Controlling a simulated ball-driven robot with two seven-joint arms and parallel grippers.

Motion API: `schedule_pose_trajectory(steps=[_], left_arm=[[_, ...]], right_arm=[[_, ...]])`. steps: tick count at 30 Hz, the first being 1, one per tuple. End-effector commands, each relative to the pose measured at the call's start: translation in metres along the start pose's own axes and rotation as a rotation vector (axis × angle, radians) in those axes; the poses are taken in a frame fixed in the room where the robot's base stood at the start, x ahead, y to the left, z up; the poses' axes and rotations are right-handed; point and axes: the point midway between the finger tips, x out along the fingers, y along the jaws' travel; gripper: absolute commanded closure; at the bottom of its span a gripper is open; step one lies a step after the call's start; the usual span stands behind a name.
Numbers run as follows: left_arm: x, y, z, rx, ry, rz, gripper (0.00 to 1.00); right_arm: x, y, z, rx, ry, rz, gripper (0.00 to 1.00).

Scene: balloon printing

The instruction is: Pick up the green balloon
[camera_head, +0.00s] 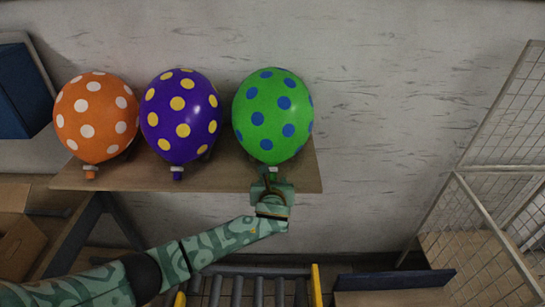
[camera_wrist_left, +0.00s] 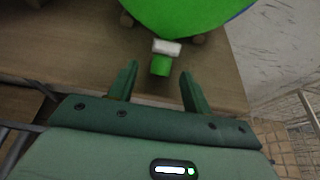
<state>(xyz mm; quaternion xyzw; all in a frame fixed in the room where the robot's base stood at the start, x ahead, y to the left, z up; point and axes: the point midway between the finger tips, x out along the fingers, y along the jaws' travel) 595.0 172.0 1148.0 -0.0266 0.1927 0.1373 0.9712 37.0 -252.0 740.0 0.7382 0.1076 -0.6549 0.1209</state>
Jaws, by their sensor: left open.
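The green balloon (camera_head: 273,112) with blue dots stands at the right end of a wooden shelf (camera_head: 225,178). Its neck points down toward the shelf's front edge. In the wrist view the balloon (camera_wrist_left: 185,15) fills the top, with a white clip and a short green neck end (camera_wrist_left: 160,66) below it. My left gripper (camera_head: 270,180) is just in front of the neck. In the wrist view its fingers (camera_wrist_left: 157,88) are open, one on each side below the neck end, with nothing between the tips. The right gripper is not in view.
A purple balloon (camera_head: 181,112) with yellow dots and an orange balloon (camera_head: 95,115) with white dots stand to the left on the same shelf. A wire mesh frame (camera_head: 500,165) is at the right. A cardboard box (camera_head: 22,240) is at the lower left.

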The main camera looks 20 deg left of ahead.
Motion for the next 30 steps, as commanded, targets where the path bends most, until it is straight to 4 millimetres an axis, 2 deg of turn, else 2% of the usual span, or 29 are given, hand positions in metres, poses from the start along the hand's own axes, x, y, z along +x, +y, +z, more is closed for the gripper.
schedule_pose_trajectory(steps=[3,10,14,15,26,30], left_arm=[[0.0108,-0.0006,-0.0023,0.000,0.002,-0.001,0.51],[0.0117,-0.0006,-0.0019,-0.001,0.002,-0.002,0.51],[0.0116,-0.0005,-0.0018,-0.001,0.002,-0.002,0.87],[0.0116,-0.0005,-0.0019,0.000,0.002,-0.002,0.90],[0.0112,-0.0003,-0.0014,0.000,0.002,-0.001,0.90],[0.0091,-0.0002,0.0045,0.000,0.001,-0.001,0.90]], right_arm=[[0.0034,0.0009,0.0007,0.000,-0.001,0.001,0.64],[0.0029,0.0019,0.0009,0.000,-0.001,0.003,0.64],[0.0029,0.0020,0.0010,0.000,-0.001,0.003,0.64],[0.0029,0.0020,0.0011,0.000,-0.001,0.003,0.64],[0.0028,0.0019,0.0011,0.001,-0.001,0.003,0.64],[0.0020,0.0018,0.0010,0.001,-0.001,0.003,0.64]])
